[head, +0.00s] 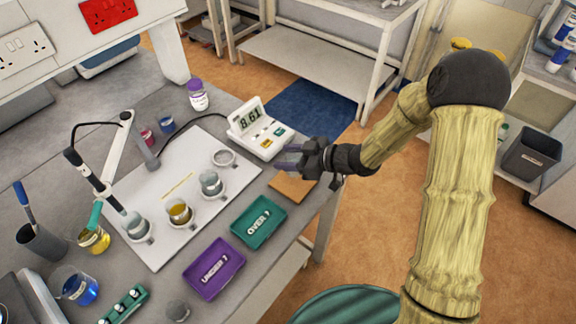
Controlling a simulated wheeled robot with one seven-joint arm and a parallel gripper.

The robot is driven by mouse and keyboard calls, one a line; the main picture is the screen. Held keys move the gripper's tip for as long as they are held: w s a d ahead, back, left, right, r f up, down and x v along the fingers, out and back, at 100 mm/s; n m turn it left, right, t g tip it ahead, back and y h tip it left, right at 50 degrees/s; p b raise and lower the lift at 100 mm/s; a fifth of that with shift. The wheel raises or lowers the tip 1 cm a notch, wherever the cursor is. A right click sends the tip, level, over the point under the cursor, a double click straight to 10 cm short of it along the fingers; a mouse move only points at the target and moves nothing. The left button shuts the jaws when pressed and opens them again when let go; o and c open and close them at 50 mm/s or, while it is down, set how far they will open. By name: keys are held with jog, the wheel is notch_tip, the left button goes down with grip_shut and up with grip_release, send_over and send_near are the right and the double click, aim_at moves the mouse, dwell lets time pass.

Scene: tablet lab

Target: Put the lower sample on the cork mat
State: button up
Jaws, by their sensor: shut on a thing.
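My gripper (288,160) is above the bench's right edge, just above and behind the cork mat (290,188). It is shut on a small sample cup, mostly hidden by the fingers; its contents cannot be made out. The cork mat lies on the bench with its visible part bare. On the white board (160,243), a cup of amber liquid (179,210) and two greyish cups, one in the middle (211,183) and one at the left (137,225), stand in ring holders. The back ring holder (223,157) is empty.
A white meter (257,128) reading 8.61 stands left of my gripper. A green OVER 7 tray (259,222) and a purple UNDER 7 tray (213,268) lie in front. A probe (95,180) on a stand reaches to the left cup. A purple-capped bottle (197,95) stands behind.

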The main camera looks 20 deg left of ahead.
jog(key=shift+f, duration=2.05)
jog(key=o, duration=1)
jog(key=shift+f, duration=0.1)
jog(key=shift+d, duration=0.1)
jog(key=v, duration=1.1)
jog(key=shift+d+r+b, duration=0.2)
jog(key=shift+r+b, duration=0.15)
jog(key=shift+b, duration=0.05)
